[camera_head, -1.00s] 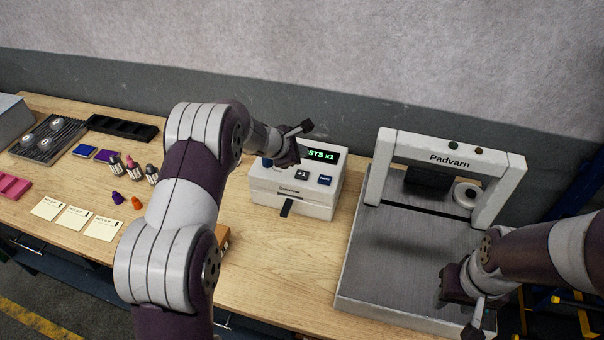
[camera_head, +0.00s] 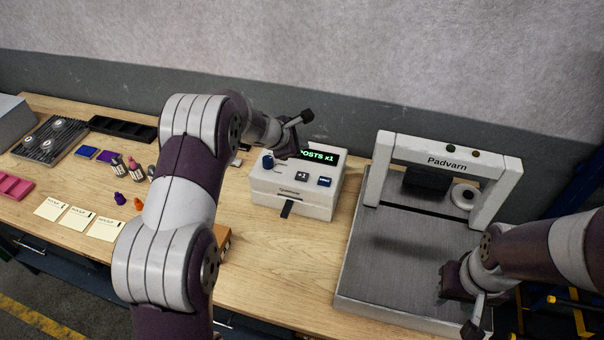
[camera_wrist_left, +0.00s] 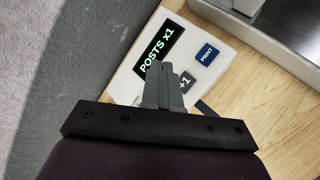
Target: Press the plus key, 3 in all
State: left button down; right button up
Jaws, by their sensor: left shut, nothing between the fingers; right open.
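The white label device (camera_head: 292,205) stands on the bench, and its green display (camera_head: 318,156) reads "POSTS x1". Its plus key, a dark key marked "+1" (camera_head: 302,176), is left of the blue PRINT key (camera_head: 324,182). In the left wrist view the plus key (camera_wrist_left: 185,82) is partly covered by my fingers, and the PRINT key (camera_wrist_left: 207,53) is clear. My left gripper (camera_head: 300,127) is shut and empty above the device's upper left part; contact with the key does not show. My right gripper (camera_head: 478,318) is open at the lower right, over the front of the Padvarn machine.
The Padvarn machine (camera_head: 350,284) with its white arch stands right of the device. To the left are small bottles (camera_head: 134,168), paper cards (camera_head: 76,218), ink pads (camera_head: 87,152) and a black tray (camera_head: 123,129). Bare bench lies in front of the device.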

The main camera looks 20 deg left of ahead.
pick_arm(q)
jog(key=b, duration=0.6)
send_over(300, 178)
notch_tip(300, 178, down, 8)
jog(key=shift+w, duration=0.1)
jog(key=shift+f+b, duration=0.45)
jog(key=shift+b, duration=0.25)
dwell(1.1)
jog(key=shift+f+b, duration=0.4)
jog(key=shift+b, duration=0.15)
jog(key=shift+f+b, duration=0.45)
jog(key=shift+b, duration=0.05)
dwell(0.4)
jog(key=shift+r, duration=0.15)
dwell(0.3)
jog(key=shift+r+p, duration=0.6)
jog(key=shift+r, duration=0.1)
